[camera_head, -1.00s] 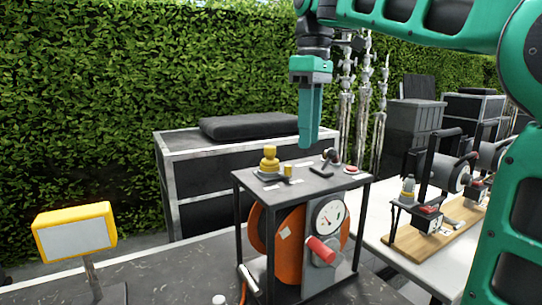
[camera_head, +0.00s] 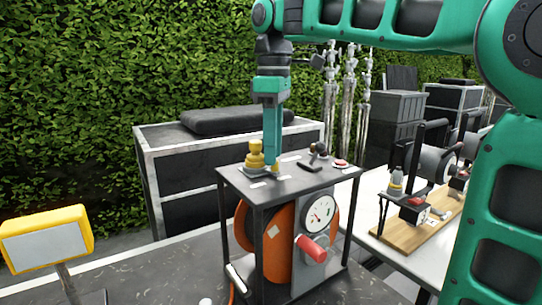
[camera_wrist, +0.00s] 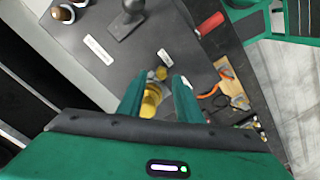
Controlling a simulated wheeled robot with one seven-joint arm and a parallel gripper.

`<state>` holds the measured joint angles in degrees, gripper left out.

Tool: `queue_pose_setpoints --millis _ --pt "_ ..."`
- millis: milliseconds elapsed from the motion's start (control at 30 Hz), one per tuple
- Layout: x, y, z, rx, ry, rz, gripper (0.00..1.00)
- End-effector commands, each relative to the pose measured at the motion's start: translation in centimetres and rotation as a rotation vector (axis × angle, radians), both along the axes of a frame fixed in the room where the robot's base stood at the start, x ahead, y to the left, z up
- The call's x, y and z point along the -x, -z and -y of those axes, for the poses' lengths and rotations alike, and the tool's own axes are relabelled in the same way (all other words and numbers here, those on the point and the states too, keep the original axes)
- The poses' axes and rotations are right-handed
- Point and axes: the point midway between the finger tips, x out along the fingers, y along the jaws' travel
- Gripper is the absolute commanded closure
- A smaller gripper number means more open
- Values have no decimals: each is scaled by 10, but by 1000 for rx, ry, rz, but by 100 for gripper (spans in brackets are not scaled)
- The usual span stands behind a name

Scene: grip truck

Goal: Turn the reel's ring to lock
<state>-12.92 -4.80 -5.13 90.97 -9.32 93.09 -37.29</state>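The reel (camera_head: 283,250) is an orange drum in a black frame with a flat dark top panel (camera_head: 318,183). A yellow stepped fitting (camera_head: 255,158) stands upright at the left of that panel, and a small yellow post (camera_head: 276,170) stands just right of it. I cannot tell which yellow part is the ring. My gripper (camera_head: 272,168) points down close above the panel, beside the stepped fitting and partly overlapping the small post. In the wrist view its fingers (camera_wrist: 160,78) are apart, with yellow parts (camera_wrist: 152,100) showing between them. Contact is unclear.
Below are a white gauge (camera_head: 319,213) and a red handle (camera_head: 312,248). A yellow-framed sign (camera_head: 46,240) stands left. A white table (camera_head: 385,235) with more gear is right.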

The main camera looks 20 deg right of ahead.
Motion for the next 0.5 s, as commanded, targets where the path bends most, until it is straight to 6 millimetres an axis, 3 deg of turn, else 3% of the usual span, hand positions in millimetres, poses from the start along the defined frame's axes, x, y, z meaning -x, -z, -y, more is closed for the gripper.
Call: queue_pose_setpoints --millis 500 --pt "1 18 0 1 0 -1 68"
